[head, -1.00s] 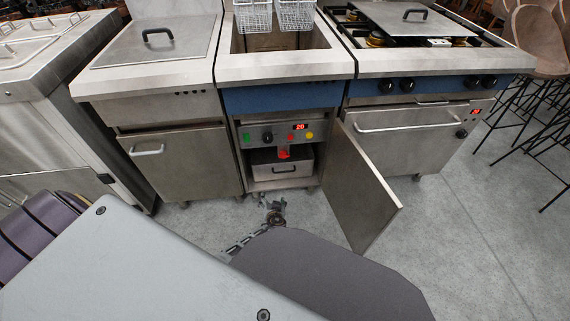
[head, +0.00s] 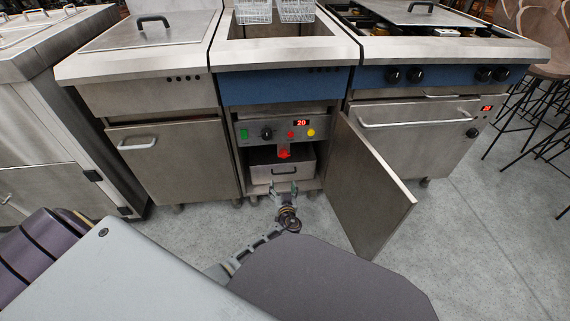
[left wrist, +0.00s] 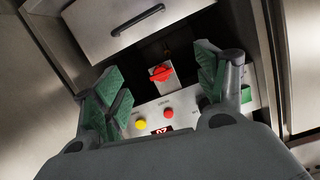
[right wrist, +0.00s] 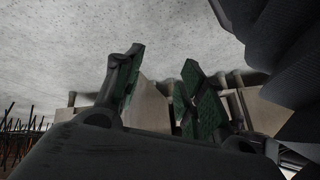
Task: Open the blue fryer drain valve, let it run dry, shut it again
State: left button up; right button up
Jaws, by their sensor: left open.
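The blue fryer (head: 282,90) stands in the middle of the row with its cabinet door open. Its red drain valve handle (head: 284,154) sits under the control panel, above a metal drawer-like pan (head: 270,172). In the left wrist view the red handle (left wrist: 160,75) shows between my fingers, some way beyond them. My left gripper (head: 284,188) is open and empty, in front of the cabinet and below the valve. My right gripper (right wrist: 163,60) shows only in its own wrist view, open, with nothing between its fingers. I see no oil running.
The open cabinet door (head: 370,185) sticks out to the right of the opening. A closed cabinet (head: 175,165) stands left and an oven range (head: 425,135) right. Two baskets (head: 253,12) sit over the fryer well. Bar stools (head: 525,100) stand far right.

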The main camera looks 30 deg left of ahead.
pick_arm(q)
jog(key=shift+w+d+r+n+t+y+b, duration=0.25)
jog(key=shift+w+r+n+t+b, duration=0.15)
jog(key=shift+b, duration=0.45)
jog(key=shift+w+d+r+n+t+y+b, duration=0.2)
jog(key=shift+w+d+r+t+b, duration=0.15)
jog(key=shift+r+b, duration=0.35)
jog(key=shift+w+d+r+n+t+y+b, duration=0.25)
jog(key=shift+w+b, duration=0.2)
jog(key=shift+b, duration=0.55)
pick_arm(e)
jog(key=shift+w+a+r+t+y, duration=0.2)
jog(key=shift+a+r+t+y, duration=0.15)
jog(key=shift+r, duration=0.3)
jog(key=shift+w+a+r+t+y, duration=0.15)
jog(key=shift+a+r+t, duration=0.1)
jog(key=shift+a+r, duration=0.25)
jog(key=shift+d+r, duration=0.1)
pick_arm(q)
jog(key=shift+w+a+r, duration=0.1)
pick_arm(e)
jog(key=shift+w, duration=0.1)
